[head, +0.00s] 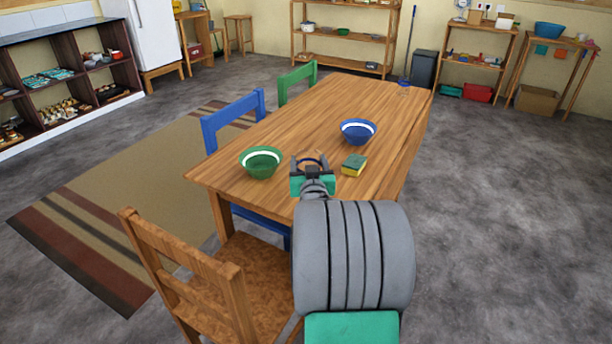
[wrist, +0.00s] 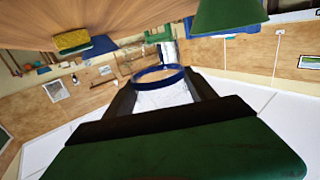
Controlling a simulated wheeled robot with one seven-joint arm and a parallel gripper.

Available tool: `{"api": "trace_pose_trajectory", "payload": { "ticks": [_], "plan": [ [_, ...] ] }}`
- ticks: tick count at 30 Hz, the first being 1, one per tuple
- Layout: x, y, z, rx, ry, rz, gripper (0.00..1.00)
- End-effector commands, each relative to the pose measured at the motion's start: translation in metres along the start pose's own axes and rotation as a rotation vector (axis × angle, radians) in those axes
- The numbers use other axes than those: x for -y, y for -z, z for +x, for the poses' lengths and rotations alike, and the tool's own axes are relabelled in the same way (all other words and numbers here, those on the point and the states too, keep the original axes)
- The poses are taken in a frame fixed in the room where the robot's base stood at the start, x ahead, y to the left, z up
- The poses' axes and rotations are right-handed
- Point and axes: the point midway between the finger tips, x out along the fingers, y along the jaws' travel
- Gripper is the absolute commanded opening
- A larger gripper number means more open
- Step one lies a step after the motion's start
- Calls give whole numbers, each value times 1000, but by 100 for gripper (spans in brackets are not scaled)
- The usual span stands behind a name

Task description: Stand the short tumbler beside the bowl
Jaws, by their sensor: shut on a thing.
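My gripper (head: 311,172) is shut on a clear tumbler with a dark blue rim (wrist: 158,74). In the head view its ring-shaped rim (head: 312,158) shows between the fingers. The jaws also show in the wrist view (wrist: 160,92), on both sides of the tumbler. The gripper hides most of the tumbler in the head view. A green bowl with a white band (head: 261,163) is on the wooden table left of my gripper. A blue bowl with a white band (head: 358,132) is on the table farther back, to the right.
A yellow and green sponge (head: 354,164) lies on the table just right of my gripper.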

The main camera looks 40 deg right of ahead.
Motion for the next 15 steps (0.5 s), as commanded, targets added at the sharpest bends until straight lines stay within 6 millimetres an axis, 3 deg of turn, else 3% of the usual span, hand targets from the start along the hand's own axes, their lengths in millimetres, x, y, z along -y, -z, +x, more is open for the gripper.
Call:
{"api": "trace_pose_trajectory", "payload": {
  "ticks": [2,6,15],
  "plan": [
    [8,-11,-2,3,4,0,22],
    [7,-37,0,4,1,0,22],
    [7,-40,0,-1,1,0,22]
  ]
}}
